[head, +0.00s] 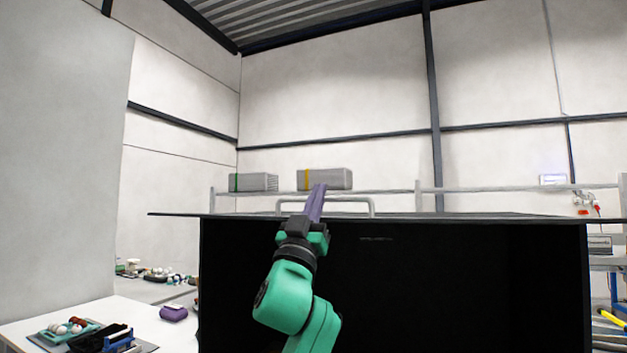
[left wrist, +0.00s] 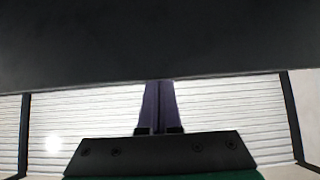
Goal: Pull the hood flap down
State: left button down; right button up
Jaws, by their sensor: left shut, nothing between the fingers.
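The hood flap (head: 460,217) is a dark flat panel seen nearly edge-on, raised over the front of a black hood box (head: 450,290) in the head view. A pale bar handle (head: 358,201) stands on the flap. My left gripper (head: 318,188) is shut and empty, its purple fingers pointing up in front of the flap's edge by the handle. In the left wrist view the shut fingers (left wrist: 159,84) reach the edge of a dark panel (left wrist: 160,40) that fills the top. I cannot tell whether they touch it. My right gripper is not in view.
Two grey boxes (head: 253,182) (head: 330,179) stand behind the flap. A white table (head: 130,310) at left holds a teal tray (head: 45,338) with eggs and a purple object (head: 173,313). A blue-framed rack (head: 605,262) stands at right.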

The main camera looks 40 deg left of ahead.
pick_arm(q)
jog(key=shift+a+f, duration=0.1)
jog(key=shift+f, duration=0.25)
